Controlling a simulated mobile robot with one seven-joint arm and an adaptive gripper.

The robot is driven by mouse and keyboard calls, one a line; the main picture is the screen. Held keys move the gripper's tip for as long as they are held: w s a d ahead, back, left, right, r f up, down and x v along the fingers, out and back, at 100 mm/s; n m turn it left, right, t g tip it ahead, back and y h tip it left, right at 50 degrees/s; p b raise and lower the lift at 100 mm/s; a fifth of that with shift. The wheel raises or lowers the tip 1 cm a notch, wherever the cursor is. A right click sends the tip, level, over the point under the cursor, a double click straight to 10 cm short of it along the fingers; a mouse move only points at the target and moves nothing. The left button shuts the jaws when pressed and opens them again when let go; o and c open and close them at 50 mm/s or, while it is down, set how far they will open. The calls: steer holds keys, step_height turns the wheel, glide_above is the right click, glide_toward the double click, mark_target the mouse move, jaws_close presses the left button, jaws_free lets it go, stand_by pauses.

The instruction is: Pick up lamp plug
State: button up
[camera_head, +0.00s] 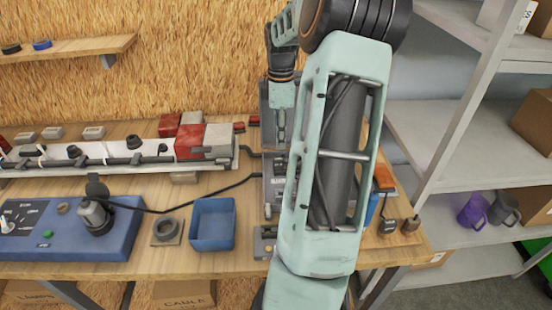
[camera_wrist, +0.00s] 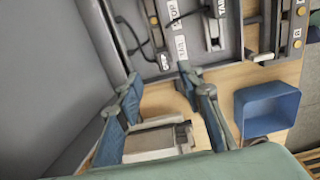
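My gripper (camera_wrist: 159,74) is open in the wrist view, its two fingers apart with nothing held between them. It points at a grey panel (camera_wrist: 232,58) with white labels, some reading STOP and TAIL, and dark cables and fittings. A dark cable-end part (camera_wrist: 158,52) lies by the labels just beyond the fingertips; I cannot tell for sure whether it is the lamp plug. In the head view my gripper (camera_head: 281,130) hangs over the bench's back middle, and my arm hides much of the panel.
A blue bin (camera_head: 212,225) and a blue test box (camera_head: 70,228) with a cabled black connector (camera_head: 96,213) stand left of my arm. A white bar (camera_head: 110,155) with red blocks lies behind them. Grey shelves (camera_head: 440,130) stand at the right.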

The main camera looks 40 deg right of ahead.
mark_target(279, 159)
step_height(279, 159, down, 4)
steer(key=shift+f, duration=0.25)
steer(key=f, duration=0.4)
steer(key=shift+s+a+f+p, duration=0.1)
steer(key=shift+a+p, duration=0.25)
steer(key=shift+p, duration=0.05)
steer(key=shift+f, duration=0.5)
jaws_close()
